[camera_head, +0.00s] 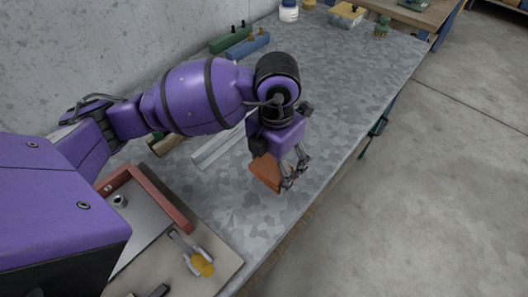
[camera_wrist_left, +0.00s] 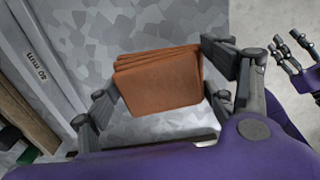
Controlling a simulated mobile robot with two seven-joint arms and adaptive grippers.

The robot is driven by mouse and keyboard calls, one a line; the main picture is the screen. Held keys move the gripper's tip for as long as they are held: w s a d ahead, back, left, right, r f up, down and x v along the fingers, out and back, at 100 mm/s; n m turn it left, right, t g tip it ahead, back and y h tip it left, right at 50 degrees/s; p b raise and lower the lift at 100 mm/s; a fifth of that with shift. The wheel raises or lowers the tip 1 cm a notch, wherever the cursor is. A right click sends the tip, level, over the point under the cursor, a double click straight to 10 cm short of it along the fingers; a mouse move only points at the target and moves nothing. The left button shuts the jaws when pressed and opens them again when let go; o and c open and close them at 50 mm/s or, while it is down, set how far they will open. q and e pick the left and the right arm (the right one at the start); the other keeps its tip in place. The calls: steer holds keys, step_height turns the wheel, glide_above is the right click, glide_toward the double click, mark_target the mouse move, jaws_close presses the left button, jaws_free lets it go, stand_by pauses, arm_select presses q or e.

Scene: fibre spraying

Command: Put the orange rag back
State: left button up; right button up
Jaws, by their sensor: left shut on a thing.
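The orange rag (camera_head: 266,173) is a folded, layered brown-orange cloth. My left gripper (camera_head: 291,174) is shut on it over the grey speckled bench top, near the bench's right edge. In the left wrist view the rag (camera_wrist_left: 160,82) sits between the two dark fingers, its folded layers showing at the upper left. I cannot tell whether its lower edge touches the bench. My right gripper (camera_wrist_left: 290,52) shows at the right edge of the left wrist view, away from the rag, with its fingers apart and empty. It is not visible in the head view.
A red angle frame (camera_head: 160,197) and a yellow-handled tool (camera_head: 202,264) lie at the near left. A light metal bar (camera_head: 215,149) lies left of the rag. Green (camera_head: 226,40) and blue (camera_head: 248,45) blocks and a white jar (camera_head: 289,11) stand farther back. Bench right of my arm is clear.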

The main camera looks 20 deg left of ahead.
mark_target(273, 171)
arm_select(q)
steer(key=shift+w+a+f, duration=0.1)
steer(key=shift+w+f, duration=0.15)
steer(key=shift+f, duration=0.1)
steer(key=shift+w+f, duration=0.1)
steer(key=shift+f, duration=1.5)
steer(key=shift+f, duration=0.15)
steer(key=o, duration=1)
steer(key=shift+o, duration=0.2)
step_height(273, 171, up, 12)
steer(key=shift+r, duration=0.25)
